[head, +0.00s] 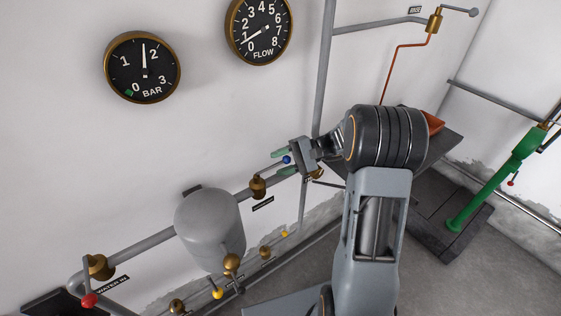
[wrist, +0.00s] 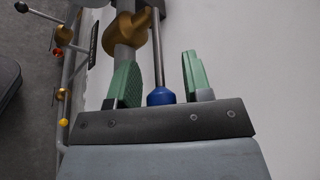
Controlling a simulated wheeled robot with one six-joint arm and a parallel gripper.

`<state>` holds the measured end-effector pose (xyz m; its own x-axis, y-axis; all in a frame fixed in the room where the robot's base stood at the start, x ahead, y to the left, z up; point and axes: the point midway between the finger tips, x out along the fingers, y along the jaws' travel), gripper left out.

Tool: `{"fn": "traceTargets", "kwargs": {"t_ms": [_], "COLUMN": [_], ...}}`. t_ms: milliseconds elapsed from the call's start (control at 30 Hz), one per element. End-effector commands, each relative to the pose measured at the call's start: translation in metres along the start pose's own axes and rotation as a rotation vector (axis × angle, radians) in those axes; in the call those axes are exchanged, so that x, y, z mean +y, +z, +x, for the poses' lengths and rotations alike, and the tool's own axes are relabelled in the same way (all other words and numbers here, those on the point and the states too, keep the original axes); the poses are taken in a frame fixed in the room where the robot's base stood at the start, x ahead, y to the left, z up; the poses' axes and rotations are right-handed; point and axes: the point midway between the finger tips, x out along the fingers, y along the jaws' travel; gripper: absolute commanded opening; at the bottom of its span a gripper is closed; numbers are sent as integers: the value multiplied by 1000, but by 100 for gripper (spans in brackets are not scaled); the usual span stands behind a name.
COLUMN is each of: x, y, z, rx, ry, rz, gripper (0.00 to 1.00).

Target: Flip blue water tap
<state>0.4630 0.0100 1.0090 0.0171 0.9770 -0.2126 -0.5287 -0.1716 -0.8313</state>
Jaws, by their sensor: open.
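In the wrist view the blue knob (wrist: 160,97) sits at the end of a thin metal lever, beside a brass valve body (wrist: 130,35) on a grey pipe. My gripper (head: 279,162) is open, with its two green fingers on either side of the knob. In the wrist view the gripper (wrist: 160,62) shows gaps between the knob and both fingers, the left one smaller. My gripper partly hides the valve in the head view.
A grey pipe runs along the wall past a grey tank (head: 210,228) and a red-knobbed tap (head: 89,300). Yellow-knobbed taps (head: 217,293) sit lower down. A BAR gauge (head: 142,67) and a FLOW gauge (head: 259,28) hang above. A green lever (head: 490,185) stands at right.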

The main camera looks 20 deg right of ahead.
Motion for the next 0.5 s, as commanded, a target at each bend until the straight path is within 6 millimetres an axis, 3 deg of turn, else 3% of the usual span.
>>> {"fn": "traceTargets", "kwargs": {"t_ms": [367,500], "x": [0,0], "y": [0,0], "z": [5,5], "rx": [0,0], "ry": [0,0], "rz": [-1,-1], "gripper": [45,35]}}
